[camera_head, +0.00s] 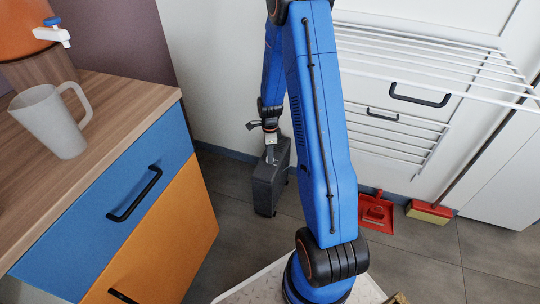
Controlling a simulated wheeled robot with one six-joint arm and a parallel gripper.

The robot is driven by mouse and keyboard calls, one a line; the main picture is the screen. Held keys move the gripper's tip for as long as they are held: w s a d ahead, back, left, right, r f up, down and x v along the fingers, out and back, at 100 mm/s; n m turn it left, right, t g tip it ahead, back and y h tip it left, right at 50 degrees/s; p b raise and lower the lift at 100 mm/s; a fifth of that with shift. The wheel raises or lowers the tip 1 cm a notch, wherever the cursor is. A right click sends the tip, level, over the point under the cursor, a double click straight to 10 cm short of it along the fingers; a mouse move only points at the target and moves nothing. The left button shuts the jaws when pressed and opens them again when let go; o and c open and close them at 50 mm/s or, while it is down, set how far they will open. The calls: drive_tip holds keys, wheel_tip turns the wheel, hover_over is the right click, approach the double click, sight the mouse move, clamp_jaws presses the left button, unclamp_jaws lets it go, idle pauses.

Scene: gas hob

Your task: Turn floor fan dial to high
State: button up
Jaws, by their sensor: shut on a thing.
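A dark grey, slim, box-like unit (266,188) stands upright on the floor near the middle of the head view; it appears to be the floor fan. Its top is by my gripper (270,148), which reaches down from above. The jaws are shut at the unit's top, on what appears to be its dial. The dial itself is too small and covered to make out, so its setting cannot be read. My blue arm stands in front, just right of the unit.
A wooden counter (110,105) with blue and orange drawers stands at left, bearing a pale mug (55,120) and an orange dispenser (28,25). A white drying rack (430,65) juts out at right. A red dustpan (376,212) and a broom (430,211) are on the floor.

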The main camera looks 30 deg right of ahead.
drive_tip(key=o, duration=1.1)
drive_tip(key=shift+c, duration=0.2)
drive_tip(key=shift+r, duration=0.15)
wheel_tip(320, 180, up, 17)
drive_tip(key=shift+w+d, duration=0.2)
drive_tip(key=shift+w, duration=0.25)
drive_tip(key=shift+r, duration=0.1)
